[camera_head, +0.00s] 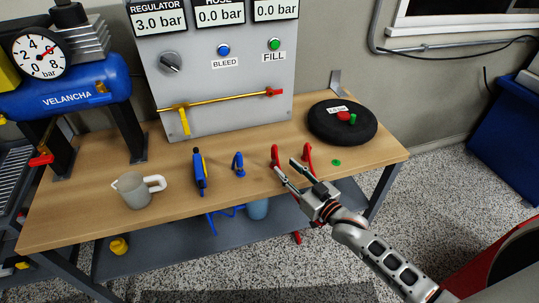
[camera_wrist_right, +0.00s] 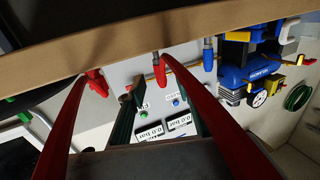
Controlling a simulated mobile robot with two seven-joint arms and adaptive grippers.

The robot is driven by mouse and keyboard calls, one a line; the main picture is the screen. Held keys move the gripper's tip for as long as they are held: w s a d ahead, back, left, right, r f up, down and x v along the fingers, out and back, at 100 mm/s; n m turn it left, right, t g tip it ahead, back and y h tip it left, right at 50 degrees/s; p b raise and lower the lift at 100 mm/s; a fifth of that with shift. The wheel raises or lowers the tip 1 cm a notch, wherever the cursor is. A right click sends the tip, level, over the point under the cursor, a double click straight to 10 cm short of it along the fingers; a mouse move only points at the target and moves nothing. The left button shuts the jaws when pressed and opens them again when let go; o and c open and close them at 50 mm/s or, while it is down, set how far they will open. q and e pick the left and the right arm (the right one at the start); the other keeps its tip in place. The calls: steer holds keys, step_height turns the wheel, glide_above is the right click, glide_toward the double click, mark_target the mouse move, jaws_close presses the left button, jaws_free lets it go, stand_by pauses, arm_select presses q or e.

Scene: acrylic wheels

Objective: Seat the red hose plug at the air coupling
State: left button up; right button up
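Two red upright curved pieces stand near the front of the bench: the left one (camera_head: 275,156) and the right one (camera_head: 307,154). I cannot tell which is the red hose plug. My right gripper (camera_head: 288,168) is open and empty, its fingertips close in front of and between them. In the right wrist view, turned upside down, a red piece with a metal tip (camera_wrist_right: 160,71) and another red piece (camera_wrist_right: 96,83) show beyond the spread fingers. Contact is not clear. The air coupling is not clearly recognisable. My left gripper is out of view.
The wooden bench (camera_head: 95,205) holds a mug (camera_head: 137,190), a blue-yellow tool (camera_head: 200,172), a blue upright piece (camera_head: 238,165), a black round tyre (camera_head: 325,127) and a green disc (camera_head: 336,162). Behind stand the gauge panel (camera_head: 225,80) with brass pipe and a blue compressor (camera_head: 70,90).

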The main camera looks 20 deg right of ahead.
mark_target(276, 158)
steer(key=shift+w+a+r, duration=0.1)
steer(key=shift+w, duration=0.1)
steer(key=shift+x, duration=1.15)
steer(key=x, duration=0.3)
steer(key=b+x, duration=0.1)
steer(key=x, duration=0.1)
steer(key=shift+w+f, duration=0.1)
steer(key=shift+f, duration=0.3)
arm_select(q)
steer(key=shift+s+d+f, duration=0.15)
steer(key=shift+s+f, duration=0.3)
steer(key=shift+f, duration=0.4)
arm_select(e)
jaws_close()
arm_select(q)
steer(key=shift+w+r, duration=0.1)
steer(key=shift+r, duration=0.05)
